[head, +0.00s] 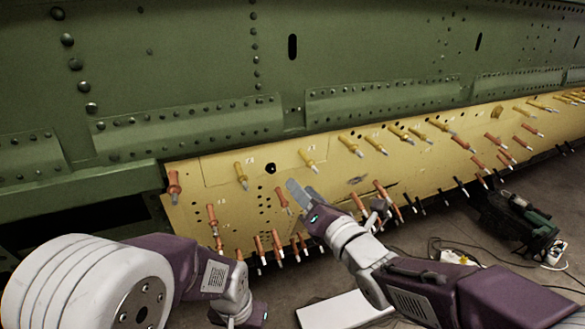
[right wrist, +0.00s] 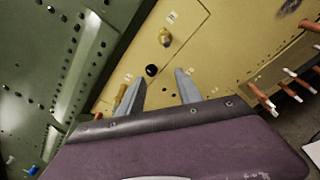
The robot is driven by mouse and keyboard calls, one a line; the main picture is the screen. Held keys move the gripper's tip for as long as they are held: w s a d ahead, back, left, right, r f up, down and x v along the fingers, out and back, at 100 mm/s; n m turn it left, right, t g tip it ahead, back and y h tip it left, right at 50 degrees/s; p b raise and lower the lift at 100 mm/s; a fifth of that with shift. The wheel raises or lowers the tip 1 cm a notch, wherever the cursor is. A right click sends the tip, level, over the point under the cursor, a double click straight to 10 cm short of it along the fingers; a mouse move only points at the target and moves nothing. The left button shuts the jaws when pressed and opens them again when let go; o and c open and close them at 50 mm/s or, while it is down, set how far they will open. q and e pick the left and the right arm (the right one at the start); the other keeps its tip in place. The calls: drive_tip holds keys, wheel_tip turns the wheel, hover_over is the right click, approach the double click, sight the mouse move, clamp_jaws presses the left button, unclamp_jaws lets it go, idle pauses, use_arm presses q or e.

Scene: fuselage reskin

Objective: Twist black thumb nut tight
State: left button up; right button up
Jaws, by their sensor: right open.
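The black thumb nut (head: 270,169) is a small dark round knob on the yellow skin panel (head: 215,170), near its upper left. It also shows in the right wrist view (right wrist: 151,71), just beyond the fingertips and between their lines. My right gripper (head: 296,190) is open, its grey fingers pointing up at the panel, to the right of and below the nut in the head view. In the right wrist view the gripper (right wrist: 160,80) has nothing between its fingers. My left gripper's body (head: 252,315) is at the bottom edge of the head view; its fingers are hidden.
Copper and yellow pins stick out of the panel, including a yellow one (head: 308,160) right of the nut. The green fuselage (head: 200,60) rises above. A green power tool (head: 525,215), cables and a white board (head: 340,310) lie below. Space directly before the nut looks clear.

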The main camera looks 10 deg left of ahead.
sight(272, 171)
drive_tip(key=w+a, duration=0.1)
drive_tip(key=a, duration=0.1)
drive_tip(key=w+a, duration=0.2)
drive_tip(key=a, duration=0.1)
drive_tip(key=w+a, duration=0.2)
drive_tip(key=shift+w+a+r, duration=0.1)
drive_tip(key=shift+a+r, duration=0.05)
drive_tip(key=shift+a, duration=0.2)
clamp_jaws()
